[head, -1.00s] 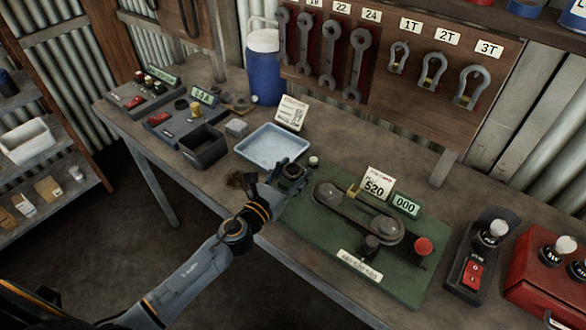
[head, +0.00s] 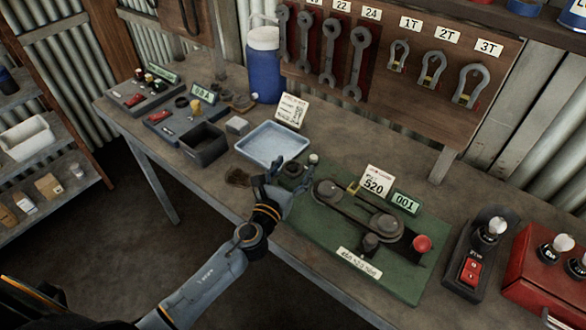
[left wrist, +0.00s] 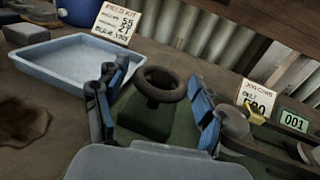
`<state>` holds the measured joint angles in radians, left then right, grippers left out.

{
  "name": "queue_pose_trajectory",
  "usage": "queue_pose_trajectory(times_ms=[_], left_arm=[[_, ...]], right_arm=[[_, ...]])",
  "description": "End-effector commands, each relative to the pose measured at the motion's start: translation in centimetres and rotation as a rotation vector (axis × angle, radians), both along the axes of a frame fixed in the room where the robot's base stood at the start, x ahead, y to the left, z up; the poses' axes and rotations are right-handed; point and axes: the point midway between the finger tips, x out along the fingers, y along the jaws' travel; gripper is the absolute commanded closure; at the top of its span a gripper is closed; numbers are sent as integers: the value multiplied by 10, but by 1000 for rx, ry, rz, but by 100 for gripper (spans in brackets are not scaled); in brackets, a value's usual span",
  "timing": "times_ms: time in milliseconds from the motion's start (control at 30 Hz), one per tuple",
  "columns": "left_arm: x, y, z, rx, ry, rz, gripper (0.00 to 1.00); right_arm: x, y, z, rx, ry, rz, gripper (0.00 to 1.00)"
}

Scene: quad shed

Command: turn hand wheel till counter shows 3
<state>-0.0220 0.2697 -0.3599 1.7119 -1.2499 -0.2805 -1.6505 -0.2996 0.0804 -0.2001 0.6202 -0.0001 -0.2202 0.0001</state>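The dark ring-shaped hand wheel (head: 292,170) sits on a dark block at the left end of the green board (head: 400,283). In the left wrist view the wheel (left wrist: 160,84) shows between the spread blue-padded fingers. My left gripper (head: 276,181) is open, with its fingers to either side of the wheel and a little short of it; I cannot tell whether they touch it. The small green counter (head: 405,202) reads 001, and it also reads 001 in the left wrist view (left wrist: 293,121). My right gripper is not in view.
A belt over two pulleys (head: 387,227), a red knob (head: 422,243) and a 520 card (head: 375,183) are on the board. A light-blue tray (head: 271,144) lies just behind the gripper. A black switch box (head: 474,270) stands at right.

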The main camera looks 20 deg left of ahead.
Motion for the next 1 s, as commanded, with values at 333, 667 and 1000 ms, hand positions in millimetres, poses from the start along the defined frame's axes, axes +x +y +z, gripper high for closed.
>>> queue_pose_trajectory(times_ms=[333, 667, 1000], left_arm=[[-2, 0, 0, 0, 0, -1, 23], [-57, 6, -2, -1, 4, -1, 23], [-112, 12, -1, 0, 2, -1, 23]], right_arm=[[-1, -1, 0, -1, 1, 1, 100], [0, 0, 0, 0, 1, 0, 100], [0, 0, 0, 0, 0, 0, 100]])
